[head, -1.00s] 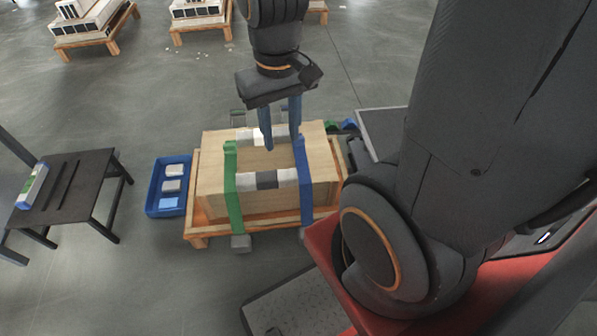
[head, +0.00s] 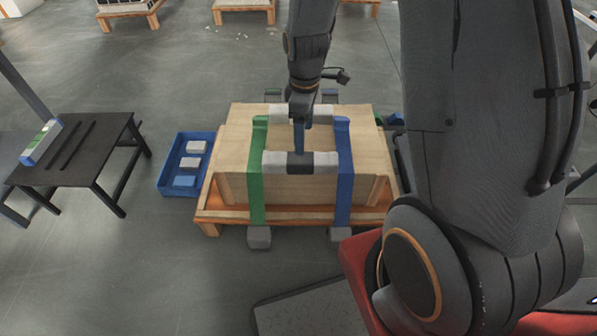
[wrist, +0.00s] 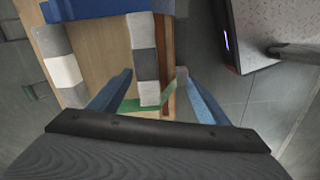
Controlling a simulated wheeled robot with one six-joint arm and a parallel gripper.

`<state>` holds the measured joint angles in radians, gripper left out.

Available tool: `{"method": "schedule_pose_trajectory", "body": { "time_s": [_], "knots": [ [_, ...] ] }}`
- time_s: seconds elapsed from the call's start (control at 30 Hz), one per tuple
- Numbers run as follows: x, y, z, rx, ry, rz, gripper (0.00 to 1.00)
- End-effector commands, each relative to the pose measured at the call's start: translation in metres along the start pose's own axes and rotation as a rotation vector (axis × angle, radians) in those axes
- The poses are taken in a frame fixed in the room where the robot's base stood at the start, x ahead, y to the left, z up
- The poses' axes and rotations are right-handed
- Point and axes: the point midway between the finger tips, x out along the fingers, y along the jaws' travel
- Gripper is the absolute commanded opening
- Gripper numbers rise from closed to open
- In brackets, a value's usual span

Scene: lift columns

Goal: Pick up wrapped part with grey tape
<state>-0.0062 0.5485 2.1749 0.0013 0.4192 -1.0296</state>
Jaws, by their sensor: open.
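A long pale wrapped part with a dark grey band in its middle (head: 300,163) lies along the front top of the wooden crate (head: 375,150), between a green strap (head: 258,175) and a blue strap (head: 345,180). My gripper (head: 300,145) is low over this part, pointing down and open. In the wrist view, its blue fingers (wrist: 154,74) stand apart on either side of the banded part (wrist: 145,64). I cannot tell whether they touch it. A second part, grey with a white middle (wrist: 66,71), lies parallel behind it.
The crate stands on a wooden pallet (head: 290,213). A blue bin (head: 170,176) with several small blocks is at its left. Grey floor lies between.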

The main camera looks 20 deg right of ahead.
Motion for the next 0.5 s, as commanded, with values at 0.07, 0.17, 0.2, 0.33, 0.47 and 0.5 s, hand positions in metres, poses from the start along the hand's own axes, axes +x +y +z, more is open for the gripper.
{"method": "schedule_pose_trajectory", "body": {
  "time_s": [0.07,0.17,0.2,0.33,0.47,0.5],
  "knots": [
    [0.037,0.013,-0.008,-0.073,-0.001,-0.001,0.70],
    [0.062,0.023,-0.014,-0.149,-0.001,-0.001,0.70],
    [0.069,0.026,-0.016,-0.171,-0.001,0.000,0.70],
    [0.082,0.031,-0.019,-0.215,-0.001,0.000,0.70],
    [0.094,0.032,-0.019,-0.225,0.000,0.001,0.70],
    [0.098,0.032,-0.019,-0.224,-0.001,0.000,0.70]
  ]
}}
